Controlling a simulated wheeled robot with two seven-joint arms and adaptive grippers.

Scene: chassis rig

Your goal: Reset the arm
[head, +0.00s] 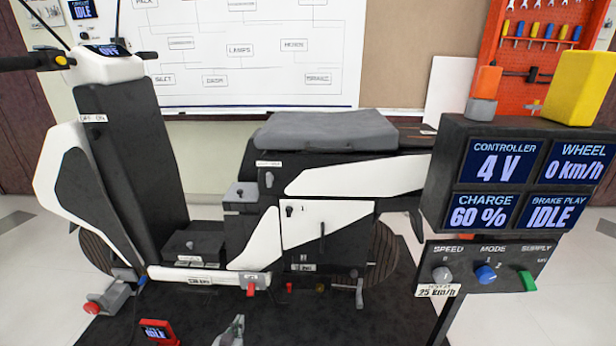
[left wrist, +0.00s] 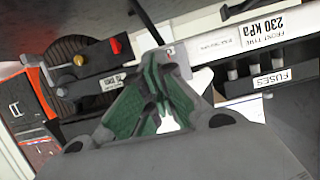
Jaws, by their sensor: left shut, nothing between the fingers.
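My left gripper (head: 231,331) shows at the bottom edge of the head view, low in front of the scooter. In the left wrist view my left gripper (left wrist: 163,62) has its green-padded fingers shut with nothing held. The black and white scooter (head: 262,250) stands upright on a dark mat behind it. The gripper looks apart from the scooter in the head view. In the left wrist view a white strip labelled "230 kPa" (left wrist: 232,42) and a "FUSES" label (left wrist: 270,77) lie beyond the fingertips. My right gripper does not show.
A console with blue screens (head: 525,185) and a panel of knobs (head: 490,275) stands at the right. A small red device with a screen (head: 158,332) sits low on the left. A grey and red block (head: 108,297) is by the front wheel. Mat (head: 385,325) to the right is clear.

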